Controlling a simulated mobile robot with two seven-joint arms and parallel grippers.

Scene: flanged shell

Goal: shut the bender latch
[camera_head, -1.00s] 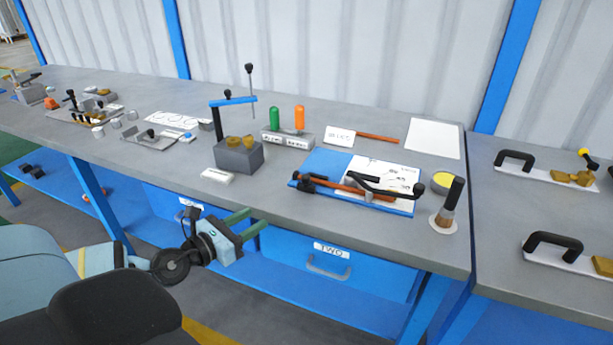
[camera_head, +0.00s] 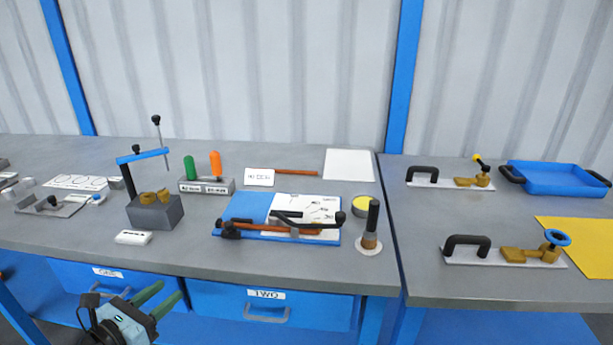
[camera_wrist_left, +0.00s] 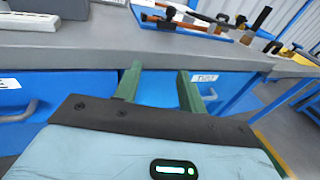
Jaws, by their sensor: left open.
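The tube bender lies on a blue board (camera_head: 240,208) on the bench, with black handles (camera_head: 300,220) and a copper-coloured tube (camera_head: 270,229) along it. Its latch is too small to make out. The bender also shows at the top of the left wrist view (camera_wrist_left: 195,15). My left gripper (camera_head: 155,297) is low in front of the bench, near the drawers, left of and below the bender. Its two green fingers (camera_wrist_left: 158,85) are apart with nothing between them. My right gripper is in neither current view.
Left of the board stand a grey block with a blue-armed post (camera_head: 155,210) and a white label block (camera_head: 133,237). A dark-handled brush (camera_head: 371,225) stands to its right. Drawers (camera_head: 265,303) lie below the bench's front edge. A second bench (camera_head: 430,285) is at right.

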